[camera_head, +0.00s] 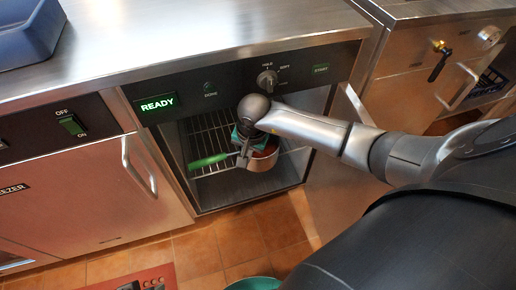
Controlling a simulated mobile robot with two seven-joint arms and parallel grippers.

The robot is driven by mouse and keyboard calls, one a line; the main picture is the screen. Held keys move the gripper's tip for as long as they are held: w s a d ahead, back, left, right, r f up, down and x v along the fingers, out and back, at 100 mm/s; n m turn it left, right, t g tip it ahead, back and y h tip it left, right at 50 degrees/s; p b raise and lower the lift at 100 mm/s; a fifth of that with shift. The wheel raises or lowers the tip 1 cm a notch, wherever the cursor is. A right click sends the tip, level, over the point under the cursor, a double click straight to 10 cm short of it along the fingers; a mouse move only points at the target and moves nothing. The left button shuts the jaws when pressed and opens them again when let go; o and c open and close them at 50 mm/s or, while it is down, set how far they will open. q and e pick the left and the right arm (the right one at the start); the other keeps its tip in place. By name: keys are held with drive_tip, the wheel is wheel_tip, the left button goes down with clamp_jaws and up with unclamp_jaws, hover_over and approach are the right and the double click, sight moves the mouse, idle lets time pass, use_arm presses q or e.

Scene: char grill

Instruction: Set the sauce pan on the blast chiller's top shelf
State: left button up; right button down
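The blast chiller (186,172) stands open in the middle, below a panel with a lit READY display. Its wire top shelf (207,135) shows inside at the left. The sauce pan (263,162) has a steel side, a reddish inside and a green handle (208,161) pointing left. It is in the chiller's opening. My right gripper (243,157) reaches in from the right and appears shut on the pan's handle close to the bowl; its fingertips are partly hidden. I cannot tell whether the pan touches the shelf. My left gripper is out of view.
The chiller's door (335,185) is swung open at the right, under my arm. A steel counter (190,35) overhangs the opening, with a blue tray (28,32) on it. A closed freezer (85,205) is at the left. A green round object (253,284) is low on the tiled floor.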

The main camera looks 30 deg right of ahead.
drive_tip(key=w+d+r+n+t+h+b, duration=0.1)
drive_tip(key=w+d+n+h, duration=0.1)
drive_tip(key=d+h, duration=0.15)
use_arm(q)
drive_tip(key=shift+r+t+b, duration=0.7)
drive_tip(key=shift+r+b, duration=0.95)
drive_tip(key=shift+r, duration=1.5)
use_arm(e)
hover_over(257, 159)
drive_tip(key=shift+f, duration=2.45)
drive_tip(key=shift+w+d+f+y+b, duration=0.1)
drive_tip(key=shift+d+f+y+b, duration=0.1)
drive_tip(key=shift+f+b, duration=0.3)
drive_tip(key=shift+d+f+y+b, duration=0.1)
drive_tip(key=shift+f+y+b, duration=0.1)
drive_tip(key=shift+f, duration=0.5)
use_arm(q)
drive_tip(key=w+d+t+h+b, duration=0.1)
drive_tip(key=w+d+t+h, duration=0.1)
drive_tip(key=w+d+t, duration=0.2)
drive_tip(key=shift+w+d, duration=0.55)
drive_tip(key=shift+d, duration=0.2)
use_arm(e)
drive_tip(key=shift+x, duration=0.9)
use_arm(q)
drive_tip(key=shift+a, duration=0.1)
use_arm(e)
drive_tip(key=shift+a, duration=0.1)
